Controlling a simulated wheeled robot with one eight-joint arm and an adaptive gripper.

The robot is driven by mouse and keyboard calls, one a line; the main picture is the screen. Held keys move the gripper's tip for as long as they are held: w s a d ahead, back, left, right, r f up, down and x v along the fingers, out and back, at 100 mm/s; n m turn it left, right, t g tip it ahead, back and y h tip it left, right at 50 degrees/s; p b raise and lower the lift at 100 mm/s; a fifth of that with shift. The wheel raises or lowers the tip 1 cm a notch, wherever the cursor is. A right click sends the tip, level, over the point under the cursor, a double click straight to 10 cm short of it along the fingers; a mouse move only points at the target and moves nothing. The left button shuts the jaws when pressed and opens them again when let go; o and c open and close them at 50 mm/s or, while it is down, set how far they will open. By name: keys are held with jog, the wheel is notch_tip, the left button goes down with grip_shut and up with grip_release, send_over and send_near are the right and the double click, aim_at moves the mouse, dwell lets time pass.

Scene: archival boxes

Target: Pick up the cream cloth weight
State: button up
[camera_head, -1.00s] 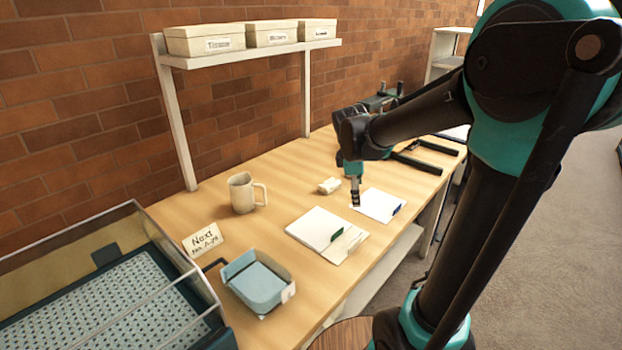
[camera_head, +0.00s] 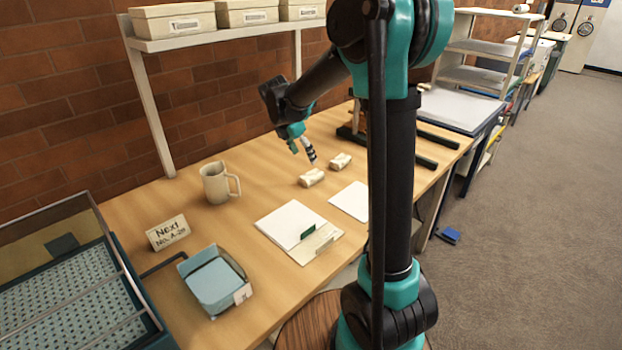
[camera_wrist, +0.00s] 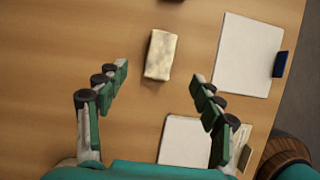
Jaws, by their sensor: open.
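Two small cream cloth weights lie on the wooden table in the head view, a nearer one (camera_head: 312,177) and a farther one (camera_head: 340,161). My gripper (camera_head: 309,157) is just above and behind the nearer weight, tilted and apart from it. In the wrist view my gripper (camera_wrist: 160,76) is open and empty. One cream weight (camera_wrist: 160,54) lies ahead of the fingertips, between their lines, not touched. A dark bit at the top edge of that view is too cut off to name.
White folders or papers (camera_head: 292,224) lie in front of the weights, with another sheet (camera_head: 350,200) to the right. A mug (camera_head: 217,184), a sign card (camera_head: 168,232) and a blue tray (camera_head: 214,282) stand to the left. A shelf with boxes (camera_head: 180,45) is above.

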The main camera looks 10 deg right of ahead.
send_over(311, 175)
jog(key=a, duration=0.1)
jog(key=f, duration=0.4)
jog(key=shift+s+a+f, duration=0.2)
jog(key=shift+s+f, duration=0.05)
jog(key=shift+f, duration=0.15)
jog(key=shift+s+a+x, duration=0.1)
jog(key=shift+s+x, duration=0.05)
jog(key=shift+x, duration=1.1)
jog(key=shift+s+a+x, duration=0.1)
jog(key=shift+x, duration=1.15)
jog(key=shift+f, duration=0.15)
grip_shut()
